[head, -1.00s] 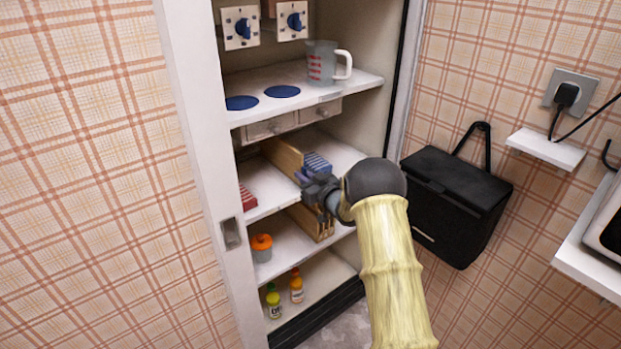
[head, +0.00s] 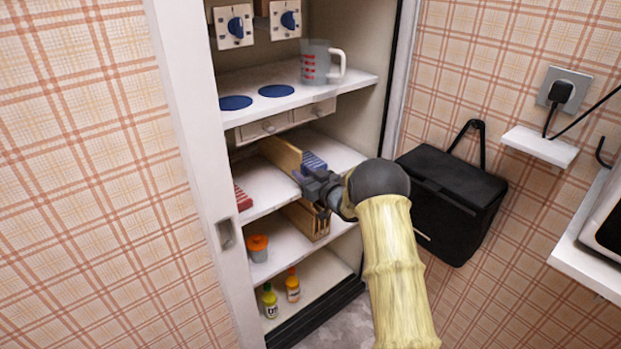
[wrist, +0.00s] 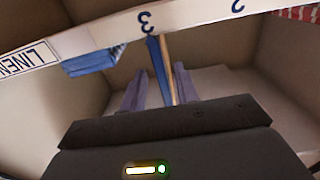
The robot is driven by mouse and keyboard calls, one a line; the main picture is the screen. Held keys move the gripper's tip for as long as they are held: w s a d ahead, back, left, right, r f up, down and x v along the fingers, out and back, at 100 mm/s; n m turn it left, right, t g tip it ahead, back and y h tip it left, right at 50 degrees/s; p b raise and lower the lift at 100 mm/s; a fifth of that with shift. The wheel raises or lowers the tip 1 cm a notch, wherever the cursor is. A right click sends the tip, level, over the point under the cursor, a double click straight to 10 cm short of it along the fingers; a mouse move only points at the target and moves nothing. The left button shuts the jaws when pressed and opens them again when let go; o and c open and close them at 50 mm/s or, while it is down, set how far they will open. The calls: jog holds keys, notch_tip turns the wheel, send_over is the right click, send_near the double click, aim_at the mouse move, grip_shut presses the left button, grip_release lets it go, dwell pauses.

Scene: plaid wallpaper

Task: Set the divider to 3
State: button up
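The divider is an upright wooden board (head: 283,154) on the middle shelf. The wrist view shows it edge-on as a thin wood strip with a blue side (wrist: 167,70). My gripper (head: 313,190) is at the front of that shelf, by the divider's front end. In the wrist view my gripper (wrist: 159,88) has its two fingers apart, with the strip between them; I see a gap on each side. The shelf-edge numeral 3 (wrist: 146,22) appears upside down, slightly left of the strip. The numeral 2 (wrist: 238,6) is farther right.
Blue folded cloths (head: 314,162) lie right of the divider and red ones (head: 243,198) left. A wooden rack (head: 306,220) stands on the shelf below. A measuring cup (head: 316,62) is above. The white door frame (head: 190,130) borders the cupboard's left.

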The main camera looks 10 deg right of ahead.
jog(key=p+v, duration=0.1)
jog(key=v, duration=1.6)
jog(key=shift+s, duration=0.15)
jog(key=s+a+r+m+g+h+p, duration=0.1)
jog(key=s+m+g+h, duration=0.35)
jog(key=s, duration=1.05)
jog(key=s+a+r+m+g+h, duration=0.15)
jog(key=s+g+h, duration=0.5)
jog(key=s, duration=0.85)
notch_tip(320, 180, up, 26)
jog(key=g+y+p, duration=0.1)
jog(key=p, duration=2.5)
jog(key=shift+w+r+g+p, duration=0.2)
jog(key=shift+w+g+p, duration=0.05)
jog(key=shift+g+p, duration=0.05)
